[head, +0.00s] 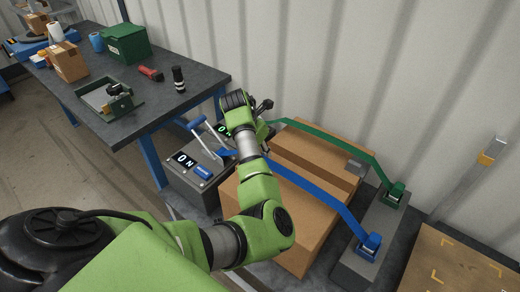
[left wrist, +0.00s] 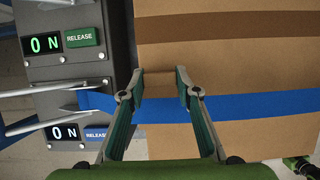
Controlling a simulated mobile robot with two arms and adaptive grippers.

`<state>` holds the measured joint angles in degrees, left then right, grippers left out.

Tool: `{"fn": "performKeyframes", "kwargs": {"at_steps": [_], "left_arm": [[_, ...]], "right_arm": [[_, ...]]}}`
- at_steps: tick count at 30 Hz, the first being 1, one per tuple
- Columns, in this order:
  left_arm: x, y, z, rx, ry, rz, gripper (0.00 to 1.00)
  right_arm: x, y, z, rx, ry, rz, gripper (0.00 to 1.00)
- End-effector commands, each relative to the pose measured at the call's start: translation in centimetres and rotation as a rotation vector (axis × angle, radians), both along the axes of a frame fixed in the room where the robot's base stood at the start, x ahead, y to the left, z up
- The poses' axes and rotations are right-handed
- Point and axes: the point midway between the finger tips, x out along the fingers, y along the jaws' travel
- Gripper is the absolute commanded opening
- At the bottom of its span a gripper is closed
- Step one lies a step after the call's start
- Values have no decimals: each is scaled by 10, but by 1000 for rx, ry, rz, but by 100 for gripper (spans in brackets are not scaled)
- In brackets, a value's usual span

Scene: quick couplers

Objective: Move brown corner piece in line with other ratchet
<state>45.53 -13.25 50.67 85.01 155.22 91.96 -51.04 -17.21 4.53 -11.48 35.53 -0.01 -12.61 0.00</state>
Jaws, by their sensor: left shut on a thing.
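My left gripper (left wrist: 157,84) is shut on a small brown corner piece (left wrist: 158,78) at the left edge of the cardboard load. In the left wrist view the piece sits just above the blue strap (left wrist: 250,106), whose run passes between my fingers. In the head view my left wrist hides the fingers and the piece. The blue strap (head: 318,190) crosses the load to a blue end fitting (head: 369,245).
A green strap (head: 320,132) crosses the far part of the cardboard boxes (head: 300,225) to a green fitting (head: 394,195). A grey corner piece (head: 357,168) sits under it. A workbench (head: 190,100) with tools stands at the left, a corrugated wall behind.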

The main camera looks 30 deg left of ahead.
Motion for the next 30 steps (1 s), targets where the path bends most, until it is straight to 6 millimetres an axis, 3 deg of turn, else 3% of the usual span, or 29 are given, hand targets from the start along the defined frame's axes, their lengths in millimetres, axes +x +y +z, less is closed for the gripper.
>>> {"fn": "performKeyframes", "kwargs": {"at_steps": [8, 9, 11, 23, 30], "left_arm": [[0, 0, -4, 0, 0, 0, 15], [0, 0, -4, 0, 0, 0, 35], [0, 0, -4, 0, 0, 0, 50], [-1, 0, 0, 1, -1, 0, 50], [-15, 2, 36, 2, -5, 3, 50]], "right_arm": [[0, 0, 0, 0, 0, 0, 0], [0, 0, 0, 0, 0, 0, 0], [0, 0, 0, 0, 0, 0, 0], [1, -4, 0, -4, -1, 1, 0], [0, -2, 0, -2, 0, 0, 0]]}}
